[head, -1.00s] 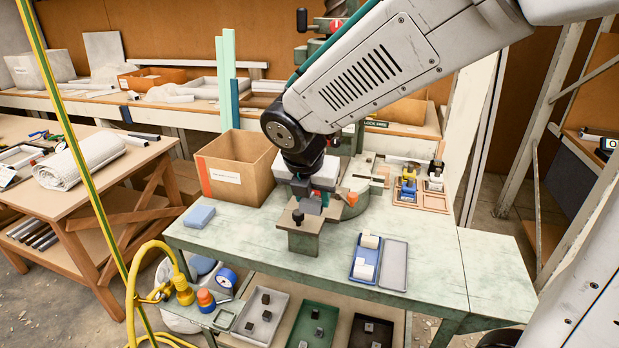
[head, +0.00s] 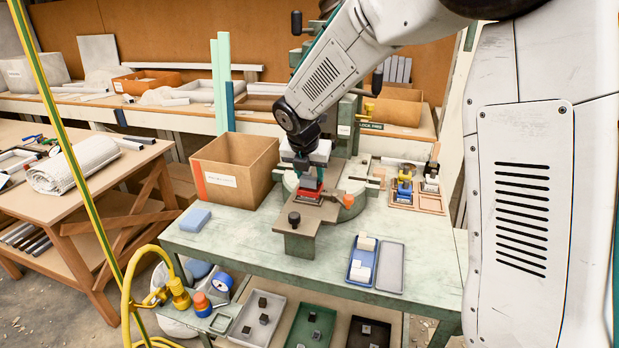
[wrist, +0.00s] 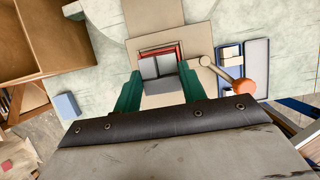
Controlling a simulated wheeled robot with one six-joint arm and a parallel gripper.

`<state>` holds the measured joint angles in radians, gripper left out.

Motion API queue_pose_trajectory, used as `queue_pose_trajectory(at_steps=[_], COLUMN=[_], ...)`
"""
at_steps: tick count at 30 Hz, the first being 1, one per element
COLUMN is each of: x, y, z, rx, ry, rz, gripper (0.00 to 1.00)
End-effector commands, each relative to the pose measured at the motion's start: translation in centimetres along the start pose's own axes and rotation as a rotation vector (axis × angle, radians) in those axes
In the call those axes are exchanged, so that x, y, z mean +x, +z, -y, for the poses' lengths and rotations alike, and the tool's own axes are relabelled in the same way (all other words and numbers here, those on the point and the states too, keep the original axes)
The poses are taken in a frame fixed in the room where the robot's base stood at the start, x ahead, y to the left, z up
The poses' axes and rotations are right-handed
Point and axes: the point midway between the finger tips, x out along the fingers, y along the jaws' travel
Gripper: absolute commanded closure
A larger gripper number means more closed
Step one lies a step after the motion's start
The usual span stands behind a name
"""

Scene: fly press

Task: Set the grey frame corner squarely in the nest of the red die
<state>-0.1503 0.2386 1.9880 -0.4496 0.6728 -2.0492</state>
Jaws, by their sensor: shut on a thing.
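The red die (head: 310,188) sits on the bed of the green press. Its red rim (wrist: 160,48) also shows in the wrist view, around the far side of the grey piece. My gripper (head: 302,166) is shut on the grey frame corner (wrist: 158,67), with its green fingers on either side in the wrist view (wrist: 157,92). The corner is directly over or in the die and looks nearly square to the rim. The near side of the die is covered, so I cannot tell whether the corner is seated.
A lever with an orange knob (head: 348,201) stands right of the die. A dark knob (head: 294,218) is on the plate in front. A cardboard box (head: 235,172) stands left, and blue and grey trays (head: 390,268) lie front right.

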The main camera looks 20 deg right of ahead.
Motion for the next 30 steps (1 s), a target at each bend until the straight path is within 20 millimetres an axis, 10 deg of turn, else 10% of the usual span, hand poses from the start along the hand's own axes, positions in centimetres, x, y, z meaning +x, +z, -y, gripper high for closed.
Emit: queue_pose_trajectory(at_steps=[9,10,12,23,30], x=[1.4,1.4,1.4,0.9,-3.2], y=[-0.6,-0.6,-0.6,-0.6,-0.6], z=[0.0,0.0,0.0,0.0,-0.1], rx=[0.0,0.0,0.0,0.001,0.0], ry=[0.0,-0.001,-0.001,0.001,0.004], rz=[0.0,-0.001,-0.001,0.0,0.003], gripper=[0.81,0.56,0.37,0.37,0.37])
